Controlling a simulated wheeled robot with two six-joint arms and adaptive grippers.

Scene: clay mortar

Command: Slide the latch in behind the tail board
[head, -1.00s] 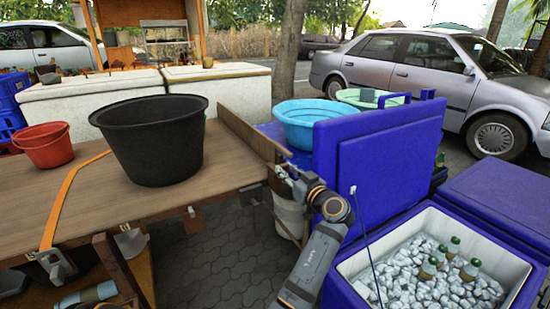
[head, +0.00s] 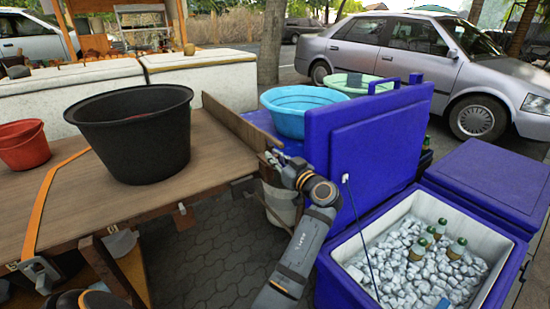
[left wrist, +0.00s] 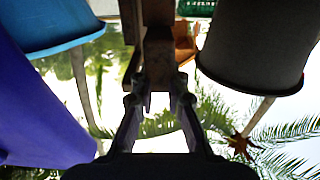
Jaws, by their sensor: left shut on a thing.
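The tail board (head: 235,124) is a long brown plank standing on edge along the right end of the wooden cart bed (head: 75,205). My left gripper (head: 272,162) is at its near end, partly hidden by my own wrist in the head view. In the left wrist view my left gripper (left wrist: 157,100) has its two fingers close around a small dark piece, seemingly the latch, beside dark brown wood (left wrist: 158,50). The latch's outline and its place relative to the board's back face cannot be made out. My right gripper is not in view.
A black tub (head: 130,140) and red bucket (head: 22,147) stand on the cart, with an orange strap (head: 50,195) across it. An open ice cooler (head: 420,260) is at lower right.

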